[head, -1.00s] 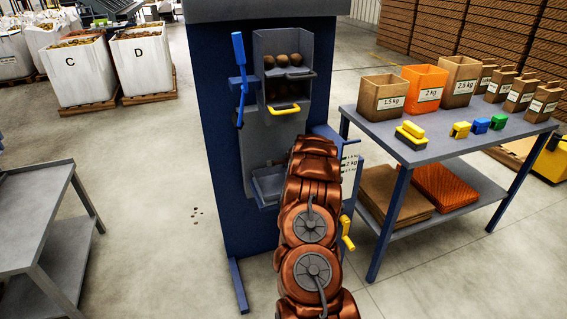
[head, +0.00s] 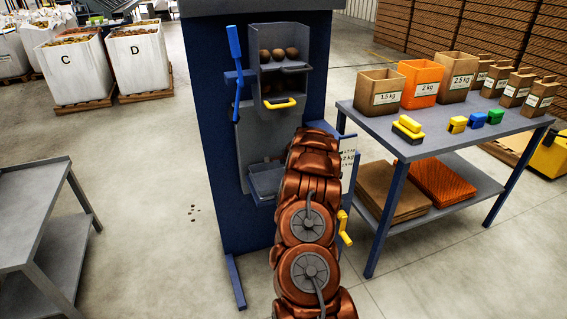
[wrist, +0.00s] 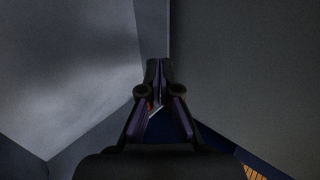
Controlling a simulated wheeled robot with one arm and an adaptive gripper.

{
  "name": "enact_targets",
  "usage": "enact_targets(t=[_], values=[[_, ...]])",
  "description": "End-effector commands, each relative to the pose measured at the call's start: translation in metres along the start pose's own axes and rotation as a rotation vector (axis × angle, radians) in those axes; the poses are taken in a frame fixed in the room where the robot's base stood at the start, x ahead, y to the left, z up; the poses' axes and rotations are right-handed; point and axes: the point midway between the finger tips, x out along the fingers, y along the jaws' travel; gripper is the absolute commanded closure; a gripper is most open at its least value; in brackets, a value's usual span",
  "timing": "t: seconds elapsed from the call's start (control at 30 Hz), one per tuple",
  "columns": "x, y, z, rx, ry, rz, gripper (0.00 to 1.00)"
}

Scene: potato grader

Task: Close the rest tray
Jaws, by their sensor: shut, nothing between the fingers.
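My gripper (wrist: 158,65) is shut and empty in the wrist view, with its fingertips close to plain grey surfaces. In the head view my own arm hides it. A grey tray (head: 262,183) juts from the lower front of the blue machine, and my arm covers its right part. I cannot tell for sure whether this is the rest tray, or whether my fingertips touch it.
Above the tray, the blue machine (head: 222,150) has a grey chute holding potatoes (head: 278,54), a yellow handle (head: 280,104) and a blue lever (head: 236,80). A table (head: 425,148) with bags stands at right, a grey bench (head: 35,185) at left.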

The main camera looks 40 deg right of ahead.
Motion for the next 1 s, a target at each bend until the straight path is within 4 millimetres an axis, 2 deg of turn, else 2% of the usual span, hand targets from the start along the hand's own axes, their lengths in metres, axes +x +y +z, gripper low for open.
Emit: enact_targets(t=[0.27,1.0], values=[[-0.018,0.007,0.004,0.002,-0.002,-0.001,1.00],[-0.098,0.004,0.003,0.001,-0.001,-0.004,1.00]])
